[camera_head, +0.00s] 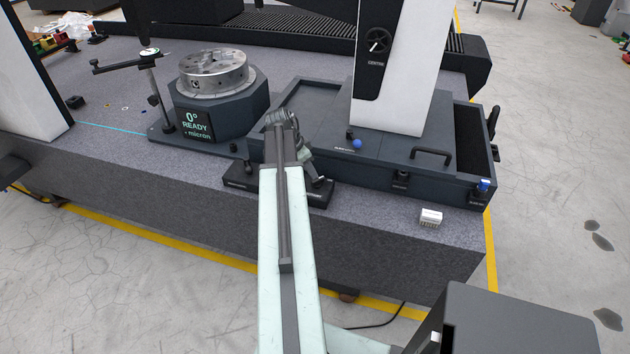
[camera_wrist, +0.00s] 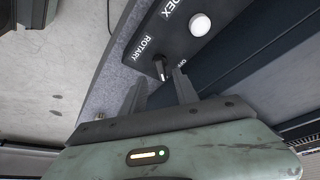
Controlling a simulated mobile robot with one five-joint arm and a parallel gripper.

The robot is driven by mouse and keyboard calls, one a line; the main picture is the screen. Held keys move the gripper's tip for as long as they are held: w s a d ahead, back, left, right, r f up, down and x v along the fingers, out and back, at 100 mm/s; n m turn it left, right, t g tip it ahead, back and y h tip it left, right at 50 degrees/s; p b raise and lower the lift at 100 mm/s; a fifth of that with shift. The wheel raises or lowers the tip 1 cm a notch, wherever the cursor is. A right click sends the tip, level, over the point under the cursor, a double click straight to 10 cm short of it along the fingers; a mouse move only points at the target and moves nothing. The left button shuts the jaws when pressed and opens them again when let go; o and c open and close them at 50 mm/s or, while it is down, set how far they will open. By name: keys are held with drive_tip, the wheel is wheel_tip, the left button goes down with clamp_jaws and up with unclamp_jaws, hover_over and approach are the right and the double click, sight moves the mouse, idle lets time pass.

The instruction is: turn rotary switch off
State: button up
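The rotary switch (camera_wrist: 160,68) is a small dark knob with a pale pointer line on a black panel, between the words ROTARY and OFF in the wrist view. I cannot tell for sure which setting the pointer marks. My gripper (camera_wrist: 160,77) is open, its two fingers spread, with the knob just beyond and roughly between the fingertips. No contact shows. In the head view the black control box (camera_head: 238,180) lies on the front of the granite bed, and my arm hides its middle, the switch and most of my gripper.
A round white button (camera_wrist: 200,24) sits on the same panel near the word INDEX. Behind the box, a rotary table (camera_head: 213,73) with a READY display stands left, and a dark drawer-like base (camera_head: 385,158) with a white column stands right.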

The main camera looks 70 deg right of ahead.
sight(314, 181)
drive_tip(key=b+x, duration=0.5)
drive_tip(key=x, duration=0.1)
drive_tip(key=shift+d+f, duration=0.1)
drive_tip(key=shift+f, duration=0.35)
drive_tip(key=shift+r, duration=0.15)
